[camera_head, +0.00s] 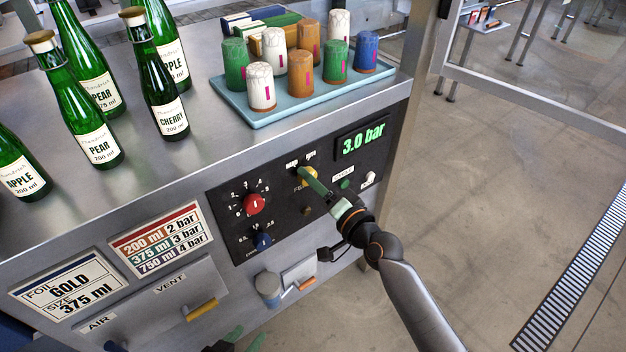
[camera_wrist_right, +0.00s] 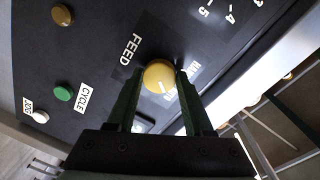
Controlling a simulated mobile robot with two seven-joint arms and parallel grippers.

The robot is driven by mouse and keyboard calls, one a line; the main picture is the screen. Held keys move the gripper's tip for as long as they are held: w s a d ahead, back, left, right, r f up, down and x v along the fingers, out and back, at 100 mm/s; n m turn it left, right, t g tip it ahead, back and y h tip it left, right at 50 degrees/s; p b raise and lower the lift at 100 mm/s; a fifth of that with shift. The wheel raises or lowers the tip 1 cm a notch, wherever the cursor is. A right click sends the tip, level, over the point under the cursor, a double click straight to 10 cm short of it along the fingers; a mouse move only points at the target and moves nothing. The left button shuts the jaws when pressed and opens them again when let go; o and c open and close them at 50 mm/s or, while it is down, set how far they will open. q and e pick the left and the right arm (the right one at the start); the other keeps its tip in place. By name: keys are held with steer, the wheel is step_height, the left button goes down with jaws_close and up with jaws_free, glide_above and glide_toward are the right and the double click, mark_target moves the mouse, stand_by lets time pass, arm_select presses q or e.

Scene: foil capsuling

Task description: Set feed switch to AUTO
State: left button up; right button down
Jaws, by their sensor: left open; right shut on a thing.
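The feed switch is a round yellow knob (camera_head: 307,177) on the dark control panel (camera_head: 285,222), below the 3.0 bar display. My right gripper (camera_head: 312,182) has its green fingers on it and hides part of it. In the right wrist view the yellow knob (camera_wrist_right: 158,75) sits between the two fingers of my right gripper (camera_wrist_right: 157,84).
A red knob (camera_head: 253,204) and a blue knob (camera_head: 263,241) are left of the feed switch. A green button (camera_head: 346,184) and a white JOG button (camera_head: 369,179) are to its right. Green bottles and a blue tray (camera_head: 262,120) of capsules stand on the bench top.

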stand_by(0.5)
steer(key=shift+c, duration=1.4)
jaws_free()
steer(key=f+p+v, duration=0.1)
steer(key=v, duration=1.1)
steer(key=shift+s+r, duration=0.2)
steer(key=shift+r, duration=0.25)
steer(key=shift+d, duration=0.1)
